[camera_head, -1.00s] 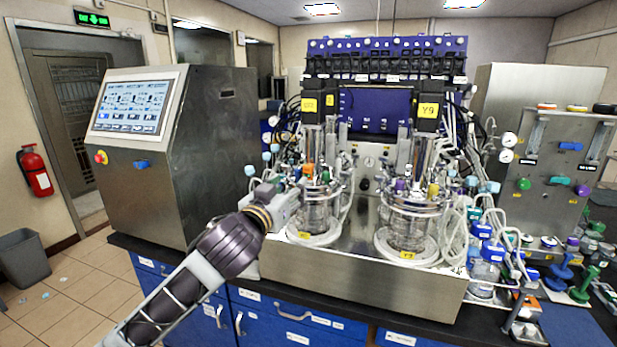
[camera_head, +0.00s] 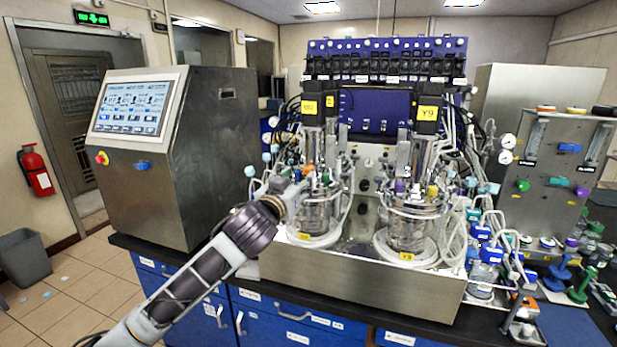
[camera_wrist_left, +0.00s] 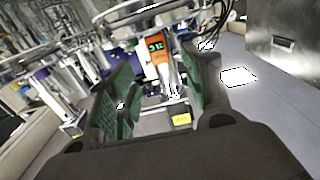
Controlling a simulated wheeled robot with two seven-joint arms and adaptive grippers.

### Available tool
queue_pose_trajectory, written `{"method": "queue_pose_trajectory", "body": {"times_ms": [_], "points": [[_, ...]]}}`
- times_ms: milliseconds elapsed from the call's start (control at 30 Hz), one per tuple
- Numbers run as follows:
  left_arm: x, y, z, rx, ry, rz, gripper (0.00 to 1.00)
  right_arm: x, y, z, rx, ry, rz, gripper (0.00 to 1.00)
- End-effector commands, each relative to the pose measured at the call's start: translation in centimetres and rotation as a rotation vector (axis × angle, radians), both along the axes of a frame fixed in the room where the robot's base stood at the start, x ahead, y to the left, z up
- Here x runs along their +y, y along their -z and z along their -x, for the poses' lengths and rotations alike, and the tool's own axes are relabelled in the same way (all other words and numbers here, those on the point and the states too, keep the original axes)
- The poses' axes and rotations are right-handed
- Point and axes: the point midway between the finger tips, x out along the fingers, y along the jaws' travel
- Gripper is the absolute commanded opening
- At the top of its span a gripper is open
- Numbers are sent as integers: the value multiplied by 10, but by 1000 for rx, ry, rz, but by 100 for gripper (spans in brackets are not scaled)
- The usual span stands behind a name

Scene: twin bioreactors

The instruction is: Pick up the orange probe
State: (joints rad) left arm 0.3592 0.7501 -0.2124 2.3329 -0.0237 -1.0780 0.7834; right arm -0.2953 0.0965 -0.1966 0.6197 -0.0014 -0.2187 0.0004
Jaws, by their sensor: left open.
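The orange probe (camera_wrist_left: 157,60) shows in the left wrist view as an orange body with a small dark display, upright between and beyond my open fingers. In the head view a small orange part (camera_head: 310,170) shows at the top of the left glass vessel (camera_head: 316,212), just beyond my left gripper (camera_head: 298,188). In the wrist view my left gripper (camera_wrist_left: 161,72) has its green-padded fingers apart, one on each side of the probe. Whether a finger touches the probe cannot be told. The probe's lower part is unclear. My right gripper is in neither view.
The right glass vessel (camera_head: 408,225) stands beside the left one on the steel base (camera_head: 350,280). Tubes and coloured fittings crowd both vessels. A steel console with a screen (camera_head: 131,107) stands at left. Bottles and stands fill the bench at right.

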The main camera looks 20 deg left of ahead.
Motion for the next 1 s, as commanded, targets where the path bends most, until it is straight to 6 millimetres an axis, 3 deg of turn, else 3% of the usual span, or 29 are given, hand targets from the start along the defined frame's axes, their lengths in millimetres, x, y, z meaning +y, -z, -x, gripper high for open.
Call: {"method": "queue_pose_trajectory", "body": {"times_ms": [233,567,1000], "points": [[2,-1,-22,1,-1,1,50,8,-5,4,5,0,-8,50],[2,0,-28,1,0,1,50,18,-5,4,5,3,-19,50],[3,-4,-40,0,-1,0,50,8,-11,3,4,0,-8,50]]}}
